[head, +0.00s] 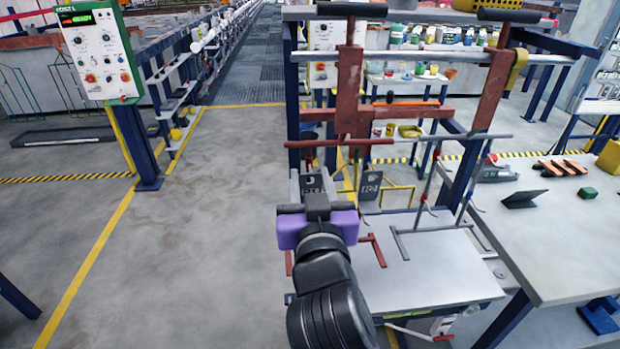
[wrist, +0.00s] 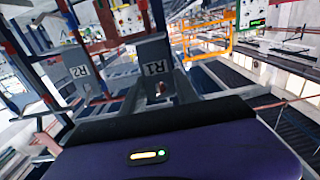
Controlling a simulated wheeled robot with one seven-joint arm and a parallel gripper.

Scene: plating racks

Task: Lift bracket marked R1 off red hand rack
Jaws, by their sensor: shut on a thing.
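The bracket marked R1 (wrist: 155,60) is a grey plate with a hole low down, upright in front of my gripper in the wrist view. In the head view it is the left plate (head: 311,181). My gripper (head: 314,192), with a purple body, is shut on its lower part; the fingertips are partly hidden. The red hand rack (head: 350,90) hangs from a crossbar above and behind it. The bracket marked R2 (wrist: 82,72) is to the left in the wrist view and to the right in the head view (head: 370,186). I cannot tell whether R1 still touches a rack hook.
A grey-topped table (head: 440,270) stands below the rack, with a grey hooked rack (head: 425,229) above it. A workbench (head: 545,240) at the right holds a dark stand, orange-brown pieces and a green block. A control panel (head: 97,50) stands far left.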

